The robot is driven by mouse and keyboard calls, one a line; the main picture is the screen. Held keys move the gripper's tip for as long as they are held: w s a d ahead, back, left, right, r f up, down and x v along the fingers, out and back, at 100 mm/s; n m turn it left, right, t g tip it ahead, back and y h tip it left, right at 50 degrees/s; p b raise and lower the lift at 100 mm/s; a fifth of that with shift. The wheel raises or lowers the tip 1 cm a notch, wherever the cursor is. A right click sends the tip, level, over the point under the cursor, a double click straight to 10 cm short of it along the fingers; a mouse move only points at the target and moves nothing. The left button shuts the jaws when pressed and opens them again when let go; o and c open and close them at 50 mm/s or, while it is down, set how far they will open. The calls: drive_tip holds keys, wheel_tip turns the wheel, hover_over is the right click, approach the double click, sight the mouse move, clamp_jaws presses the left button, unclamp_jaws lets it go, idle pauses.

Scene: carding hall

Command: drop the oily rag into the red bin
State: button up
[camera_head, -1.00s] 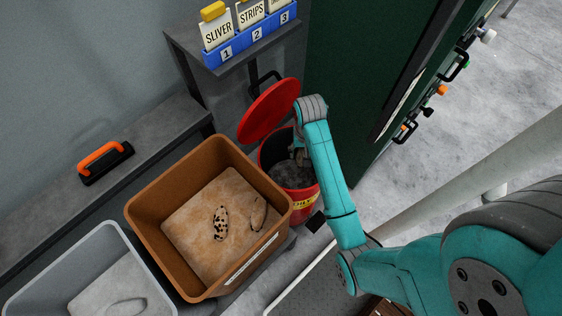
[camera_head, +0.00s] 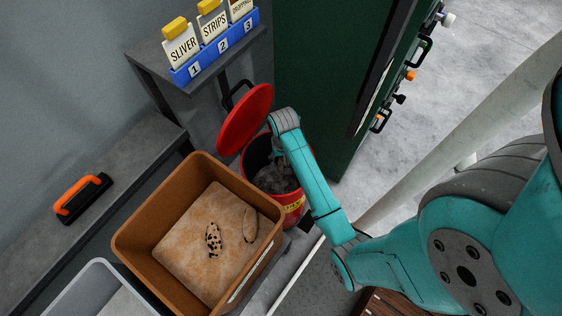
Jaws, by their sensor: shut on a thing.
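The red bin (camera_head: 291,208) stands at the centre, beside the brown tub, with its round red lid (camera_head: 244,120) tipped up at the back. My arm reaches over the bin's rim, and my gripper (camera_head: 279,156) points down into its mouth, mostly hidden behind my wrist. A dark grey crumpled mass, seemingly the oily rag (camera_head: 272,180), shows inside the mouth just below my gripper. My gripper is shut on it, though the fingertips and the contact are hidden. I cannot tell whether the rag touches anything beneath it.
The brown tub (camera_head: 137,237) holds a pale sheet with a spotted piece and a tan piece. A grey tub (camera_head: 92,283) is at the lower left. An orange-handled brush (camera_head: 83,198) lies on the bench. A blue card holder (camera_head: 215,52) stands behind; a green cabinet (camera_head: 345,70) rises right of the bin.

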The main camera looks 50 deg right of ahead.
drive_tip(key=o, duration=1.2)
drive_tip(key=shift+o, duration=0.2)
drive_tip(key=shift+r, duration=3.75)
